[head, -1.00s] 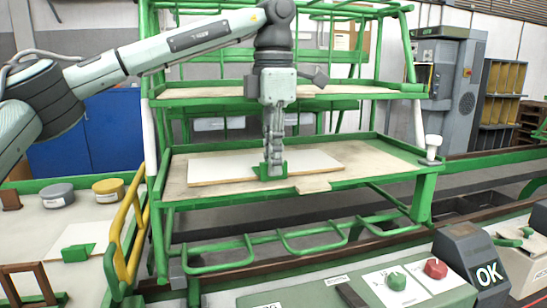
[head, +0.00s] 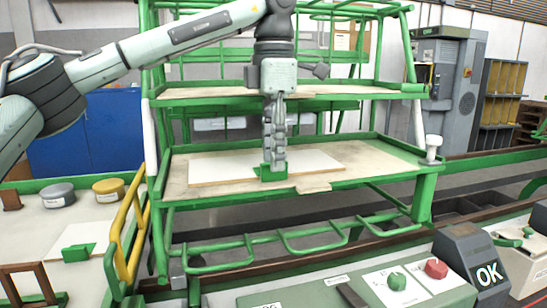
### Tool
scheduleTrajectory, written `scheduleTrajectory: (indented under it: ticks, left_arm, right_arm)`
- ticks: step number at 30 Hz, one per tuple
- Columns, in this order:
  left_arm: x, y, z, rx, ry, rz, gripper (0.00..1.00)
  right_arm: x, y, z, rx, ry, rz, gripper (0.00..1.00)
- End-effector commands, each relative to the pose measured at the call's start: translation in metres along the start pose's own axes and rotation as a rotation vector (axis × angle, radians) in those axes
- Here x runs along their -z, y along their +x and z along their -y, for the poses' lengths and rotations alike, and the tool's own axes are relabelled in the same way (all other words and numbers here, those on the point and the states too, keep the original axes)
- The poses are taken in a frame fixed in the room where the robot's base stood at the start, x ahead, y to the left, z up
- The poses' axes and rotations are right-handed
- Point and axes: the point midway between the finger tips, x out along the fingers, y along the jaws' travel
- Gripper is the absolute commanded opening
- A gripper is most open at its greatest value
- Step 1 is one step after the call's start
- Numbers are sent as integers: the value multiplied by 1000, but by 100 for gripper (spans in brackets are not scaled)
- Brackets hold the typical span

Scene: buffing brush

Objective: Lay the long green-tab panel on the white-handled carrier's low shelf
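The long panel (head: 220,169) is a thin, pale board with a green tab (head: 266,175) at its middle front. It lies flat on the low shelf (head: 380,165) of the green carrier, within the shelf's green rim. My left gripper (head: 274,164) reaches down from above with its fingers at the green tab. The fingers overlap in this view, so their gap is hidden. My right gripper is out of view.
The upper shelf (head: 370,90) spans just behind my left wrist. A left table holds another panel with a green tab (head: 78,252), a grey tin (head: 58,196) and a yellow tin (head: 108,190). A yellow rail (head: 128,235) stands beside it. A control console (head: 395,283) is in front.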

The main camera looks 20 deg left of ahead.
Motion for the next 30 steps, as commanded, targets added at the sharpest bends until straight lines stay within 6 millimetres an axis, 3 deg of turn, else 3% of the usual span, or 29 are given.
scheduleTrajectory:
  ticks: [9,15,30]
  left_arm:
    - [0,-72,0,-5,-2,2,30]
    - [0,-99,0,-2,0,-1,30]
    - [0,-107,0,1,1,0,30]
  right_arm:
    - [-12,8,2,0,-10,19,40]
    - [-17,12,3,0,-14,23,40]
    - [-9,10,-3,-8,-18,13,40]
